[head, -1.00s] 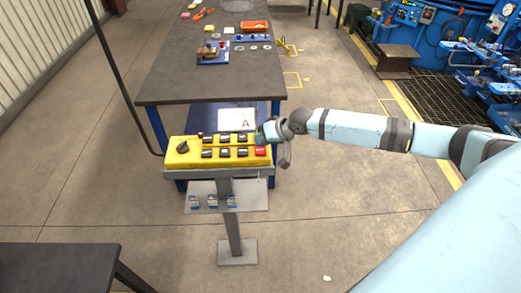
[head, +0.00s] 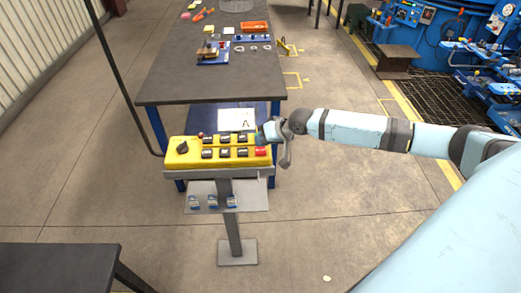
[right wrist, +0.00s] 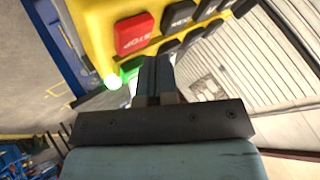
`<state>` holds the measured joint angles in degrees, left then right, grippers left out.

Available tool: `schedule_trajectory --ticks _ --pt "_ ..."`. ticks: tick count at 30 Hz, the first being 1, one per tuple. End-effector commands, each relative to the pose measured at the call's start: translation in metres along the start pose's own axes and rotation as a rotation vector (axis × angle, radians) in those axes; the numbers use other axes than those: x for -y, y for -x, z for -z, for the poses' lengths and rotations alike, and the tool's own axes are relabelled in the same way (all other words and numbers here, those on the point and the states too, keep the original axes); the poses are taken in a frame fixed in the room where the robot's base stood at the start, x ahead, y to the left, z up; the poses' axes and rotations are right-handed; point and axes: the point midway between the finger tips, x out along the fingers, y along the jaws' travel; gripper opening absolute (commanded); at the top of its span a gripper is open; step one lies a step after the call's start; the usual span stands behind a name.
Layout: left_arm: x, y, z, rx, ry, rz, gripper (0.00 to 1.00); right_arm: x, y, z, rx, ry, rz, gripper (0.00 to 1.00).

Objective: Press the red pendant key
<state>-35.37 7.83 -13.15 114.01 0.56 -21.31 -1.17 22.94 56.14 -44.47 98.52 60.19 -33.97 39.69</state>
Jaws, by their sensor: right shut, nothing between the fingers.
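The yellow pendant box (head: 178,160) sits on a grey stand, with rows of black keys on its face. The red key (head: 261,151) is at the box's right end, in the near row. It shows in the right wrist view (right wrist: 134,33) with white STOP lettering. A green key (right wrist: 127,70) lies beside it, partly behind my fingers. My right gripper (right wrist: 154,62) is shut and empty, its tips beside the red key near the green one; I cannot tell whether they touch anything. In the head view my right gripper (head: 262,135) is at the box's right end. My left gripper is out of view.
A dark knob (head: 183,147) is at the box's left end. A grey shelf (head: 258,198) with small blue items hangs below it. A dark workbench (head: 185,92) with tools stands behind. Another dark table (head: 60,265) is at the near left.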

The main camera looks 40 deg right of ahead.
Motion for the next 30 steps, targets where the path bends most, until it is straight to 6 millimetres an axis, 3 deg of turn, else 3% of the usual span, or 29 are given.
schedule_trajectory --ticks 30 --pt "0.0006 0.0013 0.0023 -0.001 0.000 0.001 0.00 -0.0044 -0.0060 -0.0042 0.000 0.000 0.000 0.00"
